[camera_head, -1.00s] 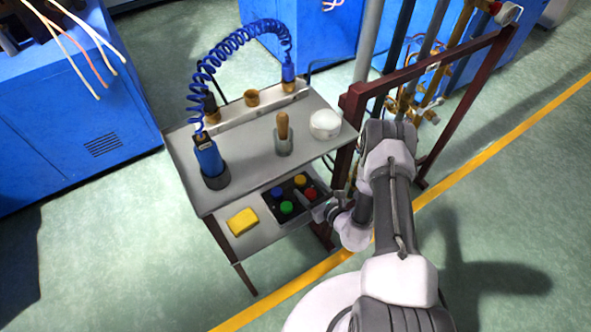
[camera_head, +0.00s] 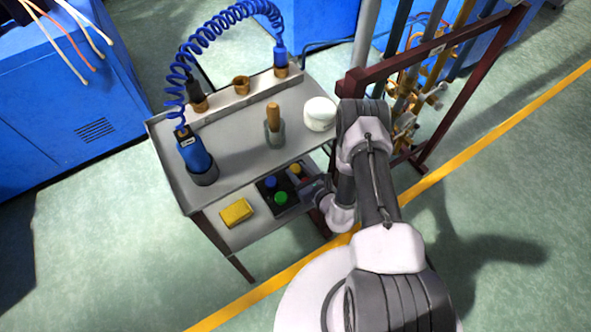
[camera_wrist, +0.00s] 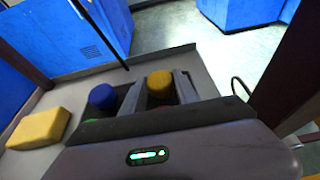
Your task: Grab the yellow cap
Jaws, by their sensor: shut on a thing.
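The yellow cap (camera_head: 295,168) is at the back of the dark tray (camera_head: 264,197) on the cart's lower shelf. In the wrist view the yellow cap (camera_wrist: 160,82) sits between the two grey fingers of my gripper (camera_wrist: 161,90), which is shut on it. My gripper (camera_head: 309,184) reaches in from the right in the head view, its fingertips hard to make out there. The blue cap (camera_head: 270,182) is left of the yellow one and the green cap (camera_head: 281,198) is in front. The red cap (camera_head: 304,179) is mostly hidden by my gripper.
A yellow sponge (camera_head: 236,212) lies left of the tray on the lower shelf (camera_head: 254,231). The upper shelf (camera_head: 235,158) is close above and holds a blue tool (camera_head: 196,158) and a white round container (camera_head: 320,114). A dark red frame (camera_head: 440,48) stands right of the cart.

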